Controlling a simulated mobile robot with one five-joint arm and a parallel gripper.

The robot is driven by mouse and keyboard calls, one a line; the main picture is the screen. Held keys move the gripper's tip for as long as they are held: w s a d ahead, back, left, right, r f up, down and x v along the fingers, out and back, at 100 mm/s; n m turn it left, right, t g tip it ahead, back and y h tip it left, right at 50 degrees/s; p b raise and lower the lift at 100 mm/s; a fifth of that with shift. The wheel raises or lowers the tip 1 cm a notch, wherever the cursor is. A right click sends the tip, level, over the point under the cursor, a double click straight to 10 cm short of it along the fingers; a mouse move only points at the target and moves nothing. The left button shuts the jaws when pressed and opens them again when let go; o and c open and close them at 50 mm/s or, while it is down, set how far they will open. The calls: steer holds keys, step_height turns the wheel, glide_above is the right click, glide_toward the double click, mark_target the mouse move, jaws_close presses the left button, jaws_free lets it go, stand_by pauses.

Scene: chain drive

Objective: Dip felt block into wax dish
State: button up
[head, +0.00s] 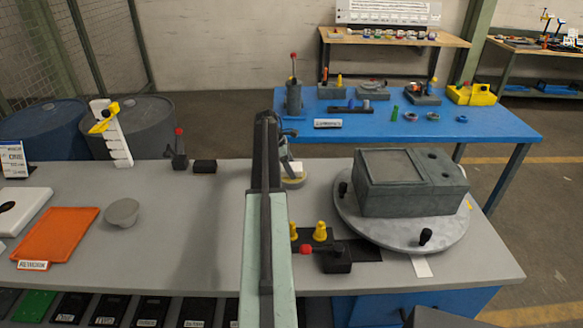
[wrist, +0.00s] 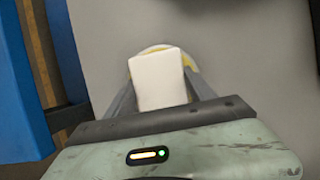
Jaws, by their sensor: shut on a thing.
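My gripper (wrist: 160,84) is shut on a white felt block (wrist: 159,78), with one finger at each side of it in the wrist view. The round wax dish (wrist: 190,62), pale rimmed with yellow wax, lies directly behind the block there, and the block hides most of it. In the head view my gripper (head: 288,160) is at the back edge of the grey bench, beyond my arm. The block (head: 297,168) shows small there, over the dish (head: 294,183). I cannot tell whether the block touches the wax.
A grey housing (head: 412,190) sits on a round plate to the right. Yellow pegs (head: 320,232) and a red-knobbed black fixture (head: 335,258) stand nearer. An orange tray (head: 58,238) and a grey round piece (head: 122,213) lie left.

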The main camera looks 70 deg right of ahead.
step_height(320, 180, up, 7)
steer(key=p, duration=0.7)
stand_by(0.3)
